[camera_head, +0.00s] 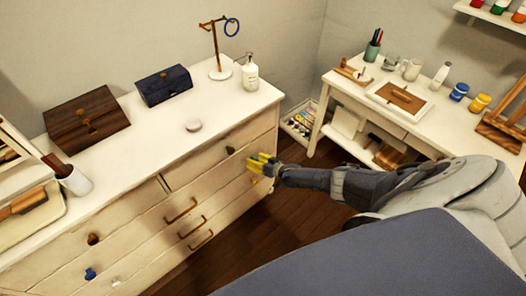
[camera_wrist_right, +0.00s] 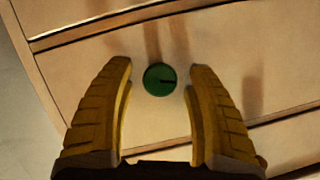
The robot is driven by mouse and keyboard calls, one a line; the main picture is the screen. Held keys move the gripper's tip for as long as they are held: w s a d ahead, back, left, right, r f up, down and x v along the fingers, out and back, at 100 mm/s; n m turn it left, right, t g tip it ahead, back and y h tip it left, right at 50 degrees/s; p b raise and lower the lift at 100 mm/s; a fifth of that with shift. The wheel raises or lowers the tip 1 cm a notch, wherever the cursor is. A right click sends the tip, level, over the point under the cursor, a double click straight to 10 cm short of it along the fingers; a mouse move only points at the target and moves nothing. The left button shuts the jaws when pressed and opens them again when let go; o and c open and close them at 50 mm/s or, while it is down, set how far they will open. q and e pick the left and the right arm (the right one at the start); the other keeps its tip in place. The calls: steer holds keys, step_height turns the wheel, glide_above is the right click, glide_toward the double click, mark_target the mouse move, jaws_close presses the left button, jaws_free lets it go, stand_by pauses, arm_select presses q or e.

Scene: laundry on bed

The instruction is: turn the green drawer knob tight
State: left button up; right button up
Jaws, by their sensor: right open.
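The green drawer knob (camera_wrist_right: 160,79) is a round disc with a dark mark on its face, on a cream drawer front (camera_wrist_right: 75,75). In the head view the knob is hidden by my right gripper (camera_head: 262,164). That gripper has yellow fingers and is at the right end of the dresser's (camera_head: 150,132) front. In the right wrist view the right gripper (camera_wrist_right: 159,68) is open, with one finger on each side of the knob. Gaps show between the knob and both fingers. My left gripper is not in view.
Other knobs, a dark one (camera_head: 230,150) and a blue one (camera_head: 90,273), and bar handles (camera_head: 180,210) stick out of the dresser front. A bottle (camera_head: 250,73) and a stand (camera_head: 219,72) are on top. Wooden floor (camera_head: 262,225) is open below my right arm.

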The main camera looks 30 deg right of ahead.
steer(key=v, duration=1.1)
steer(key=shift+s+r, duration=0.2)
steer(key=shift+s, duration=0.1)
steer(key=shift+s+d, duration=0.1)
steer(key=s+a+f+m, duration=0.1)
steer(key=s+a+f, duration=0.1)
steer(key=s, duration=0.3)
step_height(320, 180, up, 4)
steer(key=d+n+h, duration=0.1)
steer(key=n+h, duration=0.1)
steer(key=n, duration=0.2)
steer(key=x, duration=1.7)
steer(key=shift+w+r, duration=0.2)
steer(key=shift+w, duration=0.15)
jaws_close()
